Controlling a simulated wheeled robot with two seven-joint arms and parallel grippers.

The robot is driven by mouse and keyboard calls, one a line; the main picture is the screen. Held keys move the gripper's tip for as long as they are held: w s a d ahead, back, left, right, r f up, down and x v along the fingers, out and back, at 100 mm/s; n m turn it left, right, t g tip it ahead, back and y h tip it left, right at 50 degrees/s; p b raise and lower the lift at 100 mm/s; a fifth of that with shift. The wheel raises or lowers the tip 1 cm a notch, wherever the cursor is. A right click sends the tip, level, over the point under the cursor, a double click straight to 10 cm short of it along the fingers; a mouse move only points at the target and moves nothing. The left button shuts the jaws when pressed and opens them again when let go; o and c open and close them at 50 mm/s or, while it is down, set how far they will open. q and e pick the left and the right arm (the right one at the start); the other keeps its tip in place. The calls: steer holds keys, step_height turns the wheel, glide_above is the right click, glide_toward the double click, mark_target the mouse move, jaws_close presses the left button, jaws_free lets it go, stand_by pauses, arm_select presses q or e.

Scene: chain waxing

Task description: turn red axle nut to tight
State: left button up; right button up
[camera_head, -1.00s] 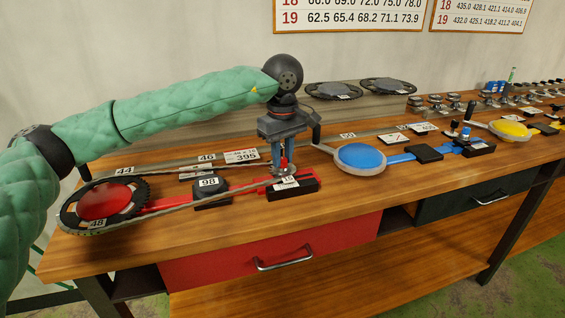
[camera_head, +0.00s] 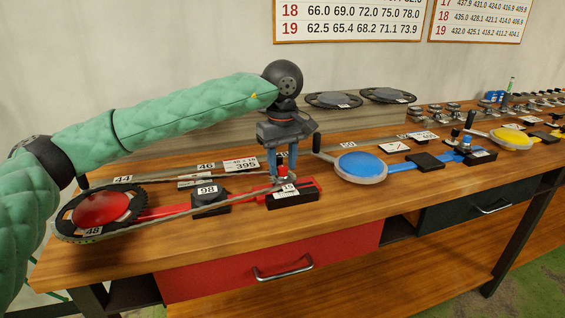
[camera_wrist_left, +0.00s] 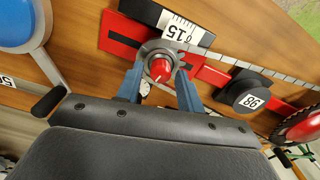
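The red axle nut (camera_wrist_left: 159,69) shows in the left wrist view on a round grey metal piece at the end of the red rig (camera_head: 309,185). My left gripper (camera_head: 283,180) points down over it. In the left wrist view its two blue fingers (camera_wrist_left: 160,78) stand apart, one on each side of the nut, with a visible gap to it. In the head view the fingers and the small size hide most of the nut. My right gripper is in neither view.
A chain runs along the red rig to a chainring with a red disc (camera_head: 101,208) at the left. A black block marked 98 (camera_head: 209,198) stands near. A blue-disc rig (camera_head: 361,165) is to the right. The table's front strip (camera_head: 240,235) is clear.

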mark_target(282, 166)
arm_select(q)
steer(key=shift+o, duration=0.2)
steer(key=shift+r+b, duration=0.3)
steer(key=shift+r, duration=3.55)
